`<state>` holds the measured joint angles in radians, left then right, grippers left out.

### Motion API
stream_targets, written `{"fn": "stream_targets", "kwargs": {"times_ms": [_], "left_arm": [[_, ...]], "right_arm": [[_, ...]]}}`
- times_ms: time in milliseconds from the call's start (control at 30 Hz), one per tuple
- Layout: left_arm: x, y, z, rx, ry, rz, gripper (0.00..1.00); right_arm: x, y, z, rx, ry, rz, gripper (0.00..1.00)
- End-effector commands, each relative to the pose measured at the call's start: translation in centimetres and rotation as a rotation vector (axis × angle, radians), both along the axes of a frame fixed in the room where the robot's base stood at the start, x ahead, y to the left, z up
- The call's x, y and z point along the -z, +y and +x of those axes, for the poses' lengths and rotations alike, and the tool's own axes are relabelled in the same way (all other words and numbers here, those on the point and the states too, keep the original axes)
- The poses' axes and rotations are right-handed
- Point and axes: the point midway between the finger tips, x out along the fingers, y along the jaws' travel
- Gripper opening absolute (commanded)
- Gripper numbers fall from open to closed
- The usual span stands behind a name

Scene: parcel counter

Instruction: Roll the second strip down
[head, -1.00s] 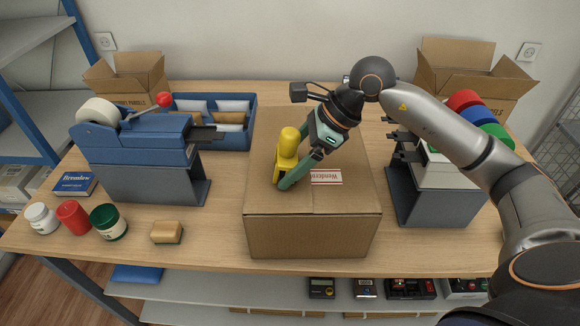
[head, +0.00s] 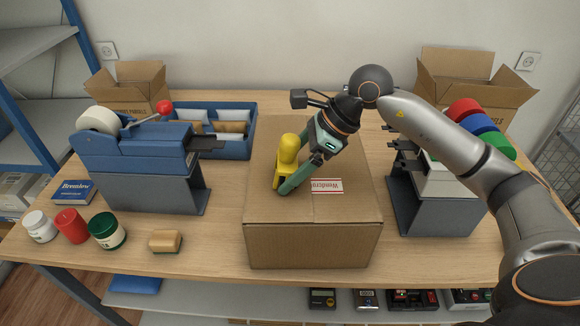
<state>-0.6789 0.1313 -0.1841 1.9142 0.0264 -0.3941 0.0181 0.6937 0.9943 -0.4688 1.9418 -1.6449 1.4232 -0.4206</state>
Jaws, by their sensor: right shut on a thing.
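A closed cardboard box (head: 313,243) stands on the middle of the table. A white label with red edges (head: 327,186) lies on its top, partly hidden by my gripper. My right gripper (head: 287,182) is shut on a yellow roller tool (head: 287,155). The roller is upright over the left part of the box top, left of the label. Whether its lower end touches the cardboard is hidden by the fingers. No strip can be clearly told apart on the box top. My left gripper is out of view.
A blue dispenser (head: 130,145) with a white roll stands left of the box. A grey-and-white dispenser (head: 445,195) with coloured rolls stands right, under my arm. Several jars (head: 107,230) and a tan sponge (head: 165,241) lie front left. A blue tray (head: 235,145) holds envelopes behind.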

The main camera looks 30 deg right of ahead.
Motion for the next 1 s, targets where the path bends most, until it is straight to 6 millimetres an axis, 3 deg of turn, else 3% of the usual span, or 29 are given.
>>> {"fn": "stream_targets", "kwargs": {"times_ms": [600, 1000], "left_arm": [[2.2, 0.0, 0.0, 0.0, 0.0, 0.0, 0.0], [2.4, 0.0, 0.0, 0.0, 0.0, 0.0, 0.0]], "right_arm": [[0.5, -2.6, -1.5, 0.0, 0.007, -0.006, 0.0], [0.6, -2.9, -1.7, -0.001, 0.011, -0.007, 0.0]]}}
